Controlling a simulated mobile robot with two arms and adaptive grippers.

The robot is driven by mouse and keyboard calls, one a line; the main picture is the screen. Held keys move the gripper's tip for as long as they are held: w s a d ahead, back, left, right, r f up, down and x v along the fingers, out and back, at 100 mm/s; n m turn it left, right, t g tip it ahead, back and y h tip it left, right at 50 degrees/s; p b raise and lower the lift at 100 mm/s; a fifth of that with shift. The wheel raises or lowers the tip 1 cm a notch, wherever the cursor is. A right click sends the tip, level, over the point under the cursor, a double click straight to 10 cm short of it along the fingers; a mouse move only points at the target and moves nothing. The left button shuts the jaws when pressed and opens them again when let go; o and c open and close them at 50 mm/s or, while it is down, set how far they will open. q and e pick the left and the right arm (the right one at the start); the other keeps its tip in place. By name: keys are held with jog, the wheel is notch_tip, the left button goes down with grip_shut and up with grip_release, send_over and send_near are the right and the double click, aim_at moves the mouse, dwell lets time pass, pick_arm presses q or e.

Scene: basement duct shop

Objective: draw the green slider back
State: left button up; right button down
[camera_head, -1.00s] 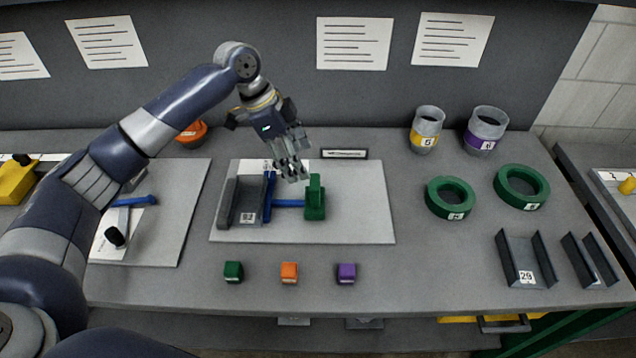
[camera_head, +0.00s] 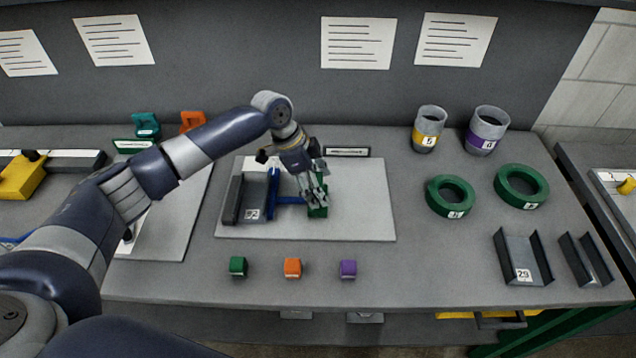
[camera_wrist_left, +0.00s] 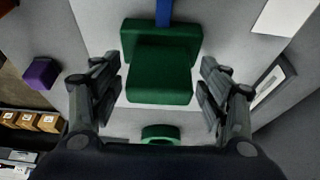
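The green slider (camera_head: 317,210) stands on the white board (camera_head: 365,228), at the right end of a blue bar (camera_head: 291,200). The bar runs left to a blue upright plate beside a dark grey channel (camera_head: 251,196). My left gripper (camera_head: 318,197) is over the slider from above and hides much of it in the head view. In the left wrist view the green slider (camera_wrist_left: 160,65) lies between the spread fingers of my left gripper (camera_wrist_left: 160,92), with gaps on both sides. My right gripper is not in view.
Green, orange and purple cubes (camera_head: 348,268) sit in front of the board. Green rings (camera_head: 450,196), numbered cups (camera_head: 428,129) and grey channels (camera_head: 524,258) stand at the right. A small sign (camera_head: 346,152) stands behind the board. The table between board and rings is clear.

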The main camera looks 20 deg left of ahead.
pick_arm(q)
jog(key=c, duration=1.3)
jog(key=shift+d, duration=0.3)
jog(key=w+d, duration=0.1)
jog(key=d, duration=0.5)
jog(key=w+d, duration=0.1)
jog(key=d, duration=0.2)
jog(key=shift+w+d, duration=0.25)
jog(key=shift+w, duration=0.1)
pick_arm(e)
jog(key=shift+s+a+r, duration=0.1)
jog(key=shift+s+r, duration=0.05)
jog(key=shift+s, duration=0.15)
pick_arm(q)
jog(key=shift+r, duration=0.1)
